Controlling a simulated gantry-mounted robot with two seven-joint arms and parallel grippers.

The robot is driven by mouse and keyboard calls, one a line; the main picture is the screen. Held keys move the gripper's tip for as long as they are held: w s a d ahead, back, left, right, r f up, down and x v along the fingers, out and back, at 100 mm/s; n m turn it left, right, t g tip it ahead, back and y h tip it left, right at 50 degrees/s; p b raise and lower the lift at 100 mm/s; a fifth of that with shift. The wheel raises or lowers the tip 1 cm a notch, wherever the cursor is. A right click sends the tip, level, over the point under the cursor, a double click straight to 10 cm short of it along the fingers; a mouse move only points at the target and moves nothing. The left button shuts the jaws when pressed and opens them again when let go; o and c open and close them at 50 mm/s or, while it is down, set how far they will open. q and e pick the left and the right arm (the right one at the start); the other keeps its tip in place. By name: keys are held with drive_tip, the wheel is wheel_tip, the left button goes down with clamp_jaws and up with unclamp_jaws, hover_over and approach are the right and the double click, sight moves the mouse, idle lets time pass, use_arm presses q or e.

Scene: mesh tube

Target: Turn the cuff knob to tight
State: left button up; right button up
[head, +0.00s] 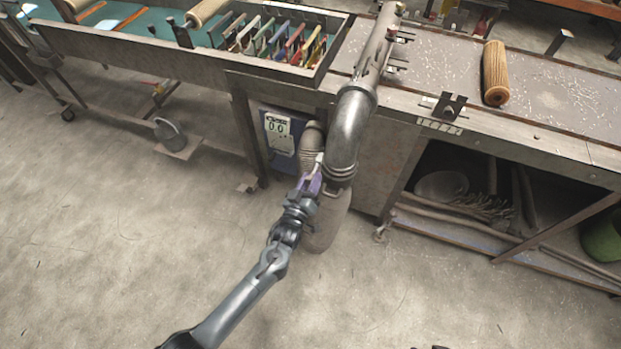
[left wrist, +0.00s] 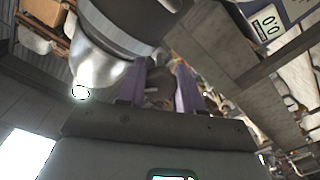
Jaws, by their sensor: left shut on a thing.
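A large grey metal pipe (head: 348,125) bends down from the bench, with a ringed cuff (head: 340,172) at its lower end and a grey bag (head: 327,222) below. My left gripper (head: 314,181), with purple fingers, reaches up to the left side of this cuff. In the left wrist view the fingers (left wrist: 160,88) are shut on a small dark part between them, which I take to be the cuff knob (left wrist: 159,92). The fingers mostly hide it, so its setting cannot be read. The pipe and cuff (left wrist: 125,30) fill the upper left there. My right gripper is not in view.
The bench (head: 440,75) carries a mesh roll (head: 495,73). The floor in front is clear.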

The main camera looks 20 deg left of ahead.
use_arm(q)
drive_tip(key=m+p, duration=0.1)
drive_tip(key=m, duration=0.4)
drive_tip(key=shift+m+p, duration=0.3)
drive_tip(key=shift+p, duration=0.05)
drive_tip(key=m+p, duration=0.1)
drive_tip(key=m, duration=0.5)
drive_tip(key=shift+a+p, duration=0.1)
drive_tip(key=shift+p, duration=0.2)
drive_tip(key=m+p, duration=0.1)
drive_tip(key=m, duration=0.5)
drive_tip(key=shift+r+m, duration=0.1)
drive_tip(key=shift+m, duration=0.2)
drive_tip(key=m+p, duration=0.1)
drive_tip(key=m, duration=0.3)
drive_tip(key=shift+m+p, duration=0.35)
drive_tip(key=shift+m, duration=0.65)
drive_tip(key=o, duration=1)
drive_tip(key=shift+o, duration=0.2)
